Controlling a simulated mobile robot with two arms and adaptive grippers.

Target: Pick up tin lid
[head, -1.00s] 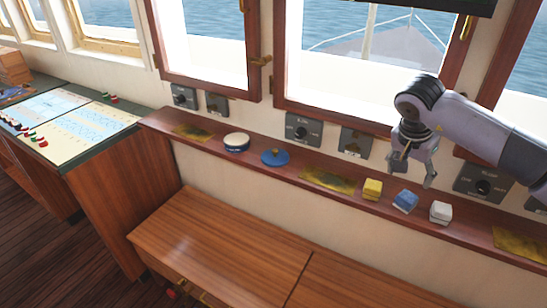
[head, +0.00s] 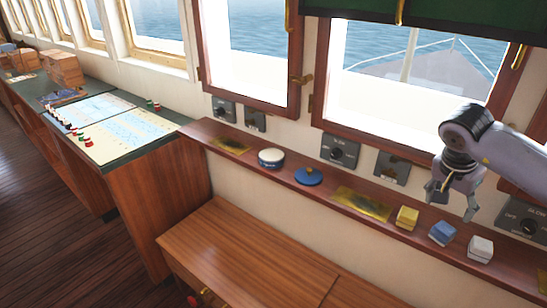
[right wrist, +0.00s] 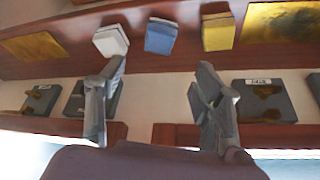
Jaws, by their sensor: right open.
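The blue round tin lid (head: 308,177) with a small knob on top lies on the narrow wooden ledge under the windows in the head view. A round tin (head: 271,158) with a white top and blue side sits just left of it. My right gripper (head: 450,204) is open and empty, above the right part of the ledge near the small blocks, well to the right of the lid. Its spread fingers also show in the right wrist view (right wrist: 160,80), where I cannot see the lid. My left gripper is out of view.
On the ledge (head: 405,237), right of the lid, are a brass plate (head: 362,203), a yellow block (head: 406,218), a blue block (head: 442,233) and a white block (head: 480,249). Switch boxes (head: 340,151) line the wall behind. A wooden bench (head: 245,255) stands below.

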